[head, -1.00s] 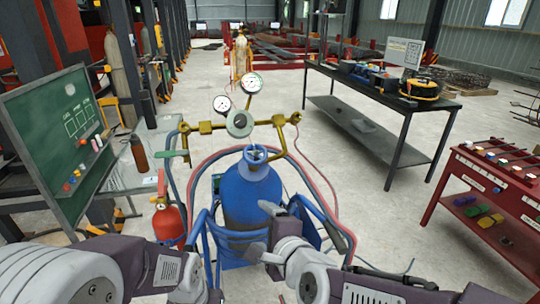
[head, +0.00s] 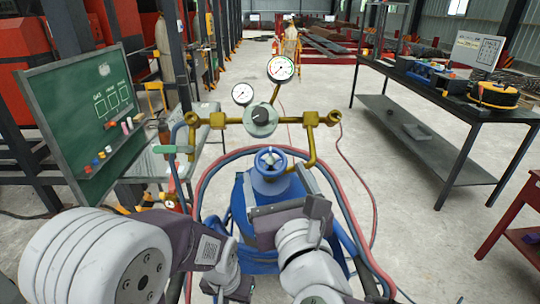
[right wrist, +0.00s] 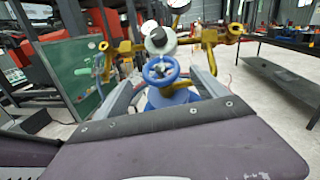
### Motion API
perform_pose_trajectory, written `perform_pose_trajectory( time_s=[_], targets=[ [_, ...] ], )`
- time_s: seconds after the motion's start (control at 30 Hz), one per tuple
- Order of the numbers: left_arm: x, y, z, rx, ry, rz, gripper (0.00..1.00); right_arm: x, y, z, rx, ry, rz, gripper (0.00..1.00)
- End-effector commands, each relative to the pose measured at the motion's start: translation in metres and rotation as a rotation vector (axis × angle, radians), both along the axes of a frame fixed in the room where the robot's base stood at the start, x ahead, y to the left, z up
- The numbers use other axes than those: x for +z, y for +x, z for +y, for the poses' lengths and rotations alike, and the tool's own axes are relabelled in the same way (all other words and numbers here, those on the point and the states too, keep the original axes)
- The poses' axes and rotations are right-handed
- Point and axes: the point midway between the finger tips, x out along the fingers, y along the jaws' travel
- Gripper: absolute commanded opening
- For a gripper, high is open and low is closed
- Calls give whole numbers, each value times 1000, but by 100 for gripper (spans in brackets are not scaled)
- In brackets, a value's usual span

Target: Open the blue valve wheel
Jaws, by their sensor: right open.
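The blue valve wheel (head: 270,160) sits on top of the blue gas cylinder (head: 240,207), under the brass regulator pipe. It also shows in the right wrist view (right wrist: 161,71). My right gripper (head: 278,196) is just below and in front of the wheel in the head view. In the right wrist view its two fingers (right wrist: 163,92) stand apart, one on each side of the wheel, and nothing is held. I cannot tell whether they touch it. My left arm comes in at the lower left, but its fingertips do not show.
The brass regulator (head: 261,120) with two gauges stands right above the wheel. Red and blue hoses (head: 352,235) loop around the cylinder. A green board (head: 88,122) stands left and a black workbench (head: 440,100) right. Open floor lies between.

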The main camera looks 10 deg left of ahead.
Motion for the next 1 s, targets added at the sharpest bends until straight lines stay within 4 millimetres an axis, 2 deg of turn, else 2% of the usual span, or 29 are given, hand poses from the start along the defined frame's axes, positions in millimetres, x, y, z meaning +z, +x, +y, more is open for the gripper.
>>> perform_pose_trajectory(
  time_s=[0.1, 0.3, 0.47, 0.7, 0.9, 0.93, 1.0],
  targets=[
    [0, 0, 0, 0, 0, 0, 36, -1, 25, 10, -6, -5, 0, 82],
    [3, 0, 0, 0, 0, 0, 36, -1, 58, 27, -3, -5, 2, 82],
    [3, 0, 0, 0, 0, 0, 36, -1, 69, 33, -1, -4, 0, 82],
    [3, 0, 0, 0, 0, 0, 36, -1, 70, 33, 0, -4, 0, 82],
    [3, 0, 0, 0, 0, 0, 36, -1, 69, 33, 0, -5, 0, 27],
    [3, 0, 0, 0, 0, 0, 36, -1, 69, 33, 0, -5, 0, 20],
    [3, 0, 0, 0, 0, 0, 36, -1, 69, 33, 1, -5, 0, 20]
  ],
)
